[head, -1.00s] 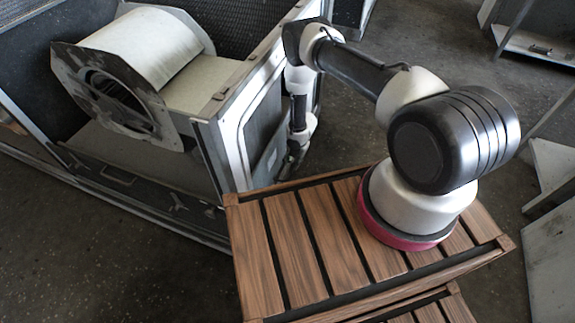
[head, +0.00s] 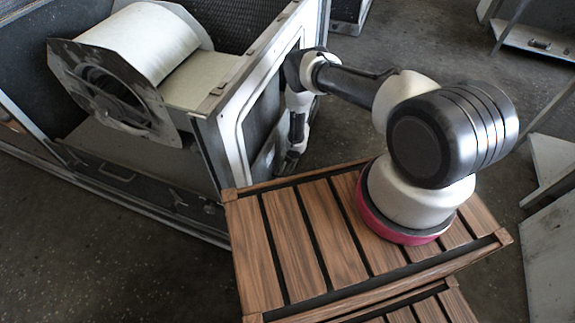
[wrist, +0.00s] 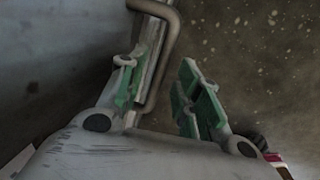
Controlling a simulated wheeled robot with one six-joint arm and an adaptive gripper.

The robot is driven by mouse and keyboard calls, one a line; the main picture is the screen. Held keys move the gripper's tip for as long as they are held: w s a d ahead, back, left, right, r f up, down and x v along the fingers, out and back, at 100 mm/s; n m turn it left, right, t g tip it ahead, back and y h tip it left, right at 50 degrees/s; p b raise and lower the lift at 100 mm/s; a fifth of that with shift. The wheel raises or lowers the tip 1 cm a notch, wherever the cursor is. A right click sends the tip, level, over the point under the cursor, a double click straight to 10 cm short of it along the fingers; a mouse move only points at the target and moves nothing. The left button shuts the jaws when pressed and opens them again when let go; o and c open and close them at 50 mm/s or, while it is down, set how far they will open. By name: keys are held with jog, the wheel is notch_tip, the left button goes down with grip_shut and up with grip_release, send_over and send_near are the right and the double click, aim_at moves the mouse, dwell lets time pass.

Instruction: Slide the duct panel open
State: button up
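The duct panel (wrist: 60,55) fills the left of the wrist view as a flat grey face. A bent bar handle (wrist: 172,28) stands off its edge. My gripper (wrist: 157,76) has its two green-padded fingers apart, with the lower bar between them, nearer the left finger. I cannot tell whether the left pad touches it. In the head view my gripper (head: 291,163) hangs low beside the right end of the blower housing (head: 229,100). A dark area (head: 259,118) shows inside the white frame there; the panel is largely hidden by my arm.
A white blower drum (head: 150,38) sits inside the open-topped housing. A slatted wooden platform (head: 285,245) lies under my arm's base, close to the housing's corner. Grey metal pieces (head: 550,170) stand at the right. Bare floor lies between.

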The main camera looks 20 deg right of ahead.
grip_shut()
jog(key=shift+r, duration=0.1)
notch_tip(320, 180, up, 30)
dwell(0.3)
grip_release()
notch_tip(320, 180, up, 12)
jog(key=s+d, duration=0.1)
jog(key=d, duration=0.1)
jog(key=shift+s, duration=0.2)
